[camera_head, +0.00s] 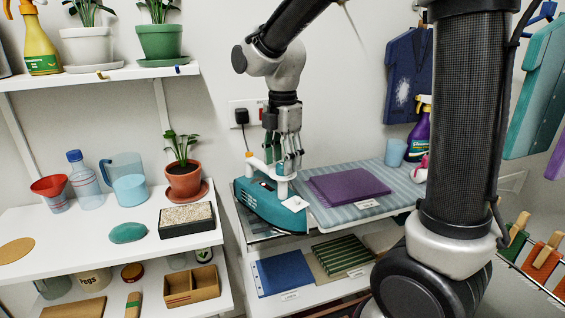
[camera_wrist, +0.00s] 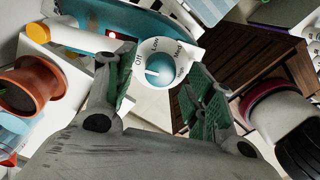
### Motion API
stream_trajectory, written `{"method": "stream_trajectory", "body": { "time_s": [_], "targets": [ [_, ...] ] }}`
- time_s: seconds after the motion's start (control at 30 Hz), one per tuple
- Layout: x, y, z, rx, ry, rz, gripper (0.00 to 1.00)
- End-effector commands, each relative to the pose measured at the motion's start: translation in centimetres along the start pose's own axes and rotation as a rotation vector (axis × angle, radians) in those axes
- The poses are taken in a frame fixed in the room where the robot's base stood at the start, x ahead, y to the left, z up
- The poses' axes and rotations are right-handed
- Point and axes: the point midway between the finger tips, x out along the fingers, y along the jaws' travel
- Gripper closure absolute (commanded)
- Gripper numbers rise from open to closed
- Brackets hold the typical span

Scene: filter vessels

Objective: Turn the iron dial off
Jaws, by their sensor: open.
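The teal iron (camera_head: 268,207) stands at the left end of the ironing surface; part of its body also shows in the wrist view (camera_wrist: 100,17). Its dial (camera_wrist: 163,72) has a teal knob with a white mark and a white surround lettered Off, Low and Med, with a further label partly hidden. The mark lies on the knob's left side, near the Off side; I cannot tell its exact setting. My gripper (camera_head: 290,166) points down above the iron. In the wrist view its open green-padded fingers (camera_wrist: 165,88) stand either side of the dial, with no clear contact.
A folded purple cloth (camera_head: 348,186) lies on the striped ironing surface (camera_head: 395,178) right of the iron. A plug (camera_head: 241,116) sits in the wall behind.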

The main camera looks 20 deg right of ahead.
Motion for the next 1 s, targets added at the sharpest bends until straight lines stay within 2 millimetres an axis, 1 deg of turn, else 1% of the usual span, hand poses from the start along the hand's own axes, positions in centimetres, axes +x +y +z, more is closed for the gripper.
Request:
{"method": "stream_trajectory", "body": {
  "time_s": [0.3, 0.4, 0.5, 0.67, 1.0],
  "targets": [
    [-6.9, 0.1, 0.0, 0.000, 0.000, 0.006, 0.46],
    [-8.7, 0.1, 0.0, 0.000, 0.000, 0.004, 0.46],
    [-10.0, 0.1, 0.0, 0.000, 0.000, 0.003, 0.46],
    [-10.8, 0.0, 0.0, 0.000, 0.000, 0.002, 0.46],
    [-10.9, 0.0, 0.0, 0.000, 0.000, 0.001, 0.46]
  ]
}}
